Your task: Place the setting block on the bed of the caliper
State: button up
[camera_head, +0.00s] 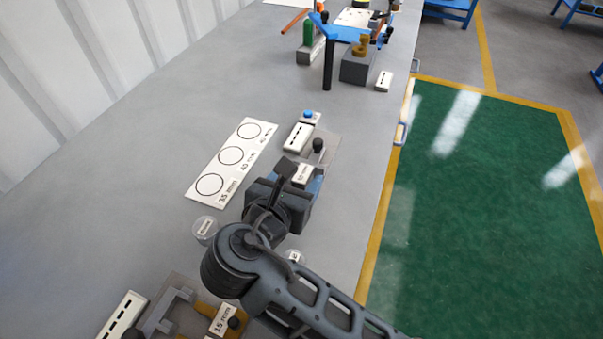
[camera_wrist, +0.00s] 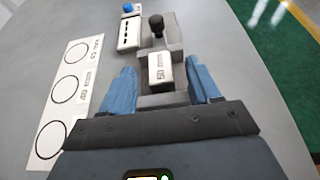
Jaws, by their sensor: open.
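In the wrist view, the setting block (camera_wrist: 161,71) is a small pale block with a printed label. It sits on the grey bed of the caliper (camera_wrist: 163,99), close in front of a black knob (camera_wrist: 156,24). My gripper (camera_wrist: 160,66) is open, its blue fingers on either side of the block with a visible gap at each side. In the head view, the block (camera_head: 303,175) shows just past my gripper (camera_head: 290,178), and the caliper (camera_head: 325,148) extends beyond it. My gripper hides part of the bed.
A white card with three circles (camera_head: 231,156) lies to the left. A slotted white block (camera_head: 298,136) stands beside the caliper. A clear round piece (camera_head: 205,229) is near my wrist. Another fixture labelled 15 mm (camera_head: 222,320) is at the bottom.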

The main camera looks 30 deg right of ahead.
jog(key=v, duration=0.9)
jog(key=shift+s+a+r, duration=0.1)
jog(key=shift+a, duration=0.05)
